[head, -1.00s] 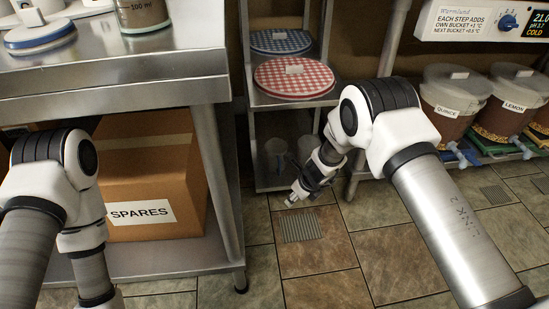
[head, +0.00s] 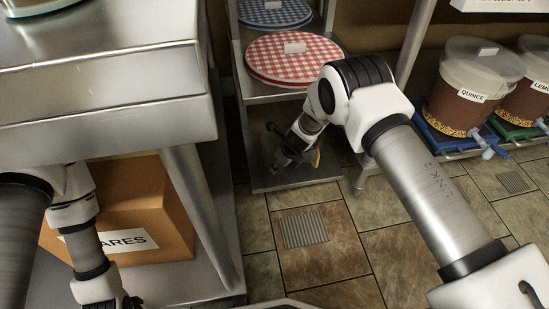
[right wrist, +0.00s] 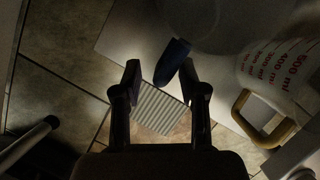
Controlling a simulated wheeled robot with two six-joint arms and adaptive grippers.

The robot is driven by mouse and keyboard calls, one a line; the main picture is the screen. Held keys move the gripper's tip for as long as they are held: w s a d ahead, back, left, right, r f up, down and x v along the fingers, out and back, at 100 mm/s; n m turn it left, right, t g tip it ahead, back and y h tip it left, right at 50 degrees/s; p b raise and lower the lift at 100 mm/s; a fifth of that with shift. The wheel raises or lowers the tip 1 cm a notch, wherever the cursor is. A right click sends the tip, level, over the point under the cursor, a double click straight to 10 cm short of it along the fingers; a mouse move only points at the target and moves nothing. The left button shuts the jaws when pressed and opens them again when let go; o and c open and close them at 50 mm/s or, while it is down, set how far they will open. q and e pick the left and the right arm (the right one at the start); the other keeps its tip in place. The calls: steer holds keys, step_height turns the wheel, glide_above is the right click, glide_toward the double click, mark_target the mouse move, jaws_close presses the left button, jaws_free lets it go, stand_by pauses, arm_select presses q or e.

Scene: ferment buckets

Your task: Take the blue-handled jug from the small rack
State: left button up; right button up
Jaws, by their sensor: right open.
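The small rack (head: 262,183) stands at the back centre, and my right gripper (head: 280,160) is over its bottom shelf. In the right wrist view the blue handle (right wrist: 172,62) shows at the open fingertips of my right gripper (right wrist: 160,78), closer to the right finger. I cannot tell whether they touch. The clear body of its jug is faint in the shadow. A second jug (right wrist: 290,75) with red millilitre marks and a tan handle (right wrist: 262,122) stands to the right. In the head view my right arm hides most of the jugs. My left gripper is cut off below the picture.
Red-checked lids (head: 292,60) and blue-checked lids (head: 275,14) lie on the rack's upper shelves. A metal table (head: 110,100) with a spares box (head: 150,200) stands left. A quince bucket (head: 462,95) stands right. Tiled floor (head: 315,255) is open in front of the rack.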

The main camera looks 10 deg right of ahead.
steer(key=shift+x, duration=0.8)
steer(key=shift+r, duration=0.15)
jaws_close()
